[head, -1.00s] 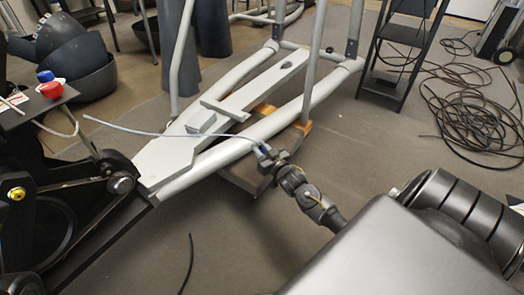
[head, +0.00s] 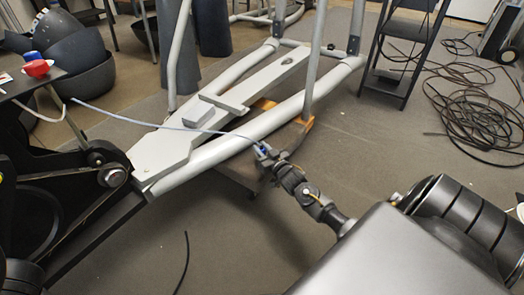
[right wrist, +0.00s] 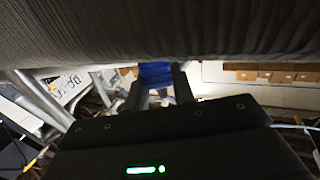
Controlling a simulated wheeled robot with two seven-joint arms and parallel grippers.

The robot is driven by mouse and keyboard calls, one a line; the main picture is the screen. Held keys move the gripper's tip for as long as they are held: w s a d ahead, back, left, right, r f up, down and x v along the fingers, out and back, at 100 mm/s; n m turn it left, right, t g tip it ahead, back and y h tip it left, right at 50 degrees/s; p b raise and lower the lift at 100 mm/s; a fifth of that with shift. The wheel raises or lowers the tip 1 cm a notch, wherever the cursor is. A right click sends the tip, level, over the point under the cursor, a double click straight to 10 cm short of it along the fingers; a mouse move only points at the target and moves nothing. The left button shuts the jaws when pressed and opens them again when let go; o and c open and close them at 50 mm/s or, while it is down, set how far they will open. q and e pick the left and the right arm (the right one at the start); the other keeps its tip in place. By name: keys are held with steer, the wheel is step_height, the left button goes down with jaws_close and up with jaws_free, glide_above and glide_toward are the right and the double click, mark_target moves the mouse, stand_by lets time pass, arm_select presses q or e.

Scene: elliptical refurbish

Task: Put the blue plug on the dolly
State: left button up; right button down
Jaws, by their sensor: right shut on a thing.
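My right gripper (head: 264,153) is shut on the blue plug (head: 261,148), which is small and mostly hidden by the fingers in the head view. In the right wrist view the blue plug (right wrist: 156,73) sits between the two dark fingers (right wrist: 157,88). A thin pale blue cable (head: 165,124) runs from the plug leftward across the grey machine frame. The dolly (head: 237,178) is a low board with orange-brown parts under the frame, largely hidden by it. The right gripper appears near the dolly's right side in the picture; its height above it is unclear. My left gripper is not in view.
The grey elliptical frame (head: 222,150) fills the middle, with tubes rising from it. A black stepladder (head: 407,45) stands behind at right, beside a coiled black cable (head: 480,105). Dark bowls (head: 78,70) lie at back left. The floor in front is mostly clear.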

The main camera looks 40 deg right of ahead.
steer(key=shift+f, duration=0.2)
steer(key=c, duration=1.2)
jaws_free()
steer(key=shift+o, duration=0.2)
